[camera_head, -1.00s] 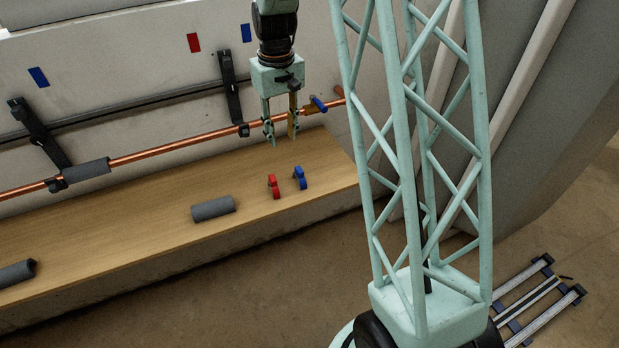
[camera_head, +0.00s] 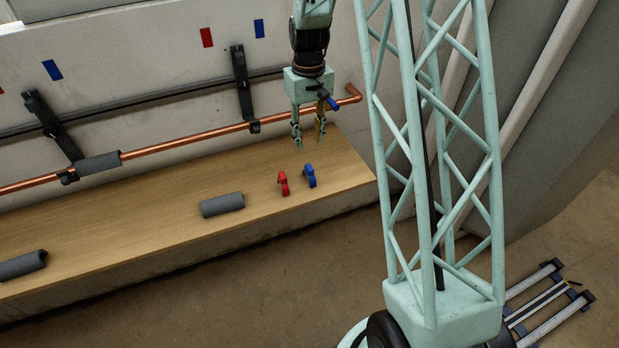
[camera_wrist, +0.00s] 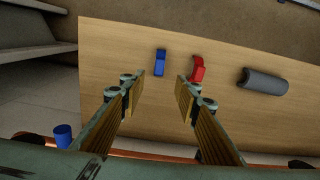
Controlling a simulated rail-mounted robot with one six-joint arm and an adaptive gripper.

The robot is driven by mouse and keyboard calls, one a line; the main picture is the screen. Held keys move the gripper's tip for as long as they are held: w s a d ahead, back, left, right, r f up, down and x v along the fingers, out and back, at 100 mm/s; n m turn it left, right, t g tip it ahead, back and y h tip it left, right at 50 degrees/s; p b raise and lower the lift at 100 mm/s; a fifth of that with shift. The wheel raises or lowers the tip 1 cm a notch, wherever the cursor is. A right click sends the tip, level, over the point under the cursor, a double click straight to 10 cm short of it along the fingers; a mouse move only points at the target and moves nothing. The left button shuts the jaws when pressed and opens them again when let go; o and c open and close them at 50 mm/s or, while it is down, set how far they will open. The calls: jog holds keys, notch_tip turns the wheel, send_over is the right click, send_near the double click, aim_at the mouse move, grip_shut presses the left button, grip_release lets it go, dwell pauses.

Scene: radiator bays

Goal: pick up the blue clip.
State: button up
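The blue clip (camera_head: 309,175) stands on the wooden shelf near its front right end, just right of a red clip (camera_head: 283,183). In the wrist view the blue clip (camera_wrist: 160,62) lies ahead of my fingertips, between their lines, and the red clip (camera_wrist: 197,68) is beyond the right fingertip. My gripper (camera_head: 309,143) is open and empty, pointing down above the shelf, behind the clips in the head view. The wrist view also shows my gripper (camera_wrist: 160,88) with its fingers wide apart. It touches neither clip.
A copper pipe (camera_head: 190,138) runs along the wall behind the shelf (camera_head: 130,220). A blue-handled valve (camera_head: 333,104) is on it, close beside my gripper. Grey foam sleeves lie on the shelf (camera_head: 222,205) and sit on the pipe (camera_head: 98,163). The shelf right of the blue clip is clear.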

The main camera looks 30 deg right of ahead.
send_over(309, 167)
jog(key=shift+f+b, duration=0.35)
jog(key=shift+f, duration=3.75)
jog(key=shift+f, duration=0.1)
jog(key=shift+f+b, duration=0.3)
jog(key=shift+f, duration=2.2)
jog(key=c, duration=0.9)
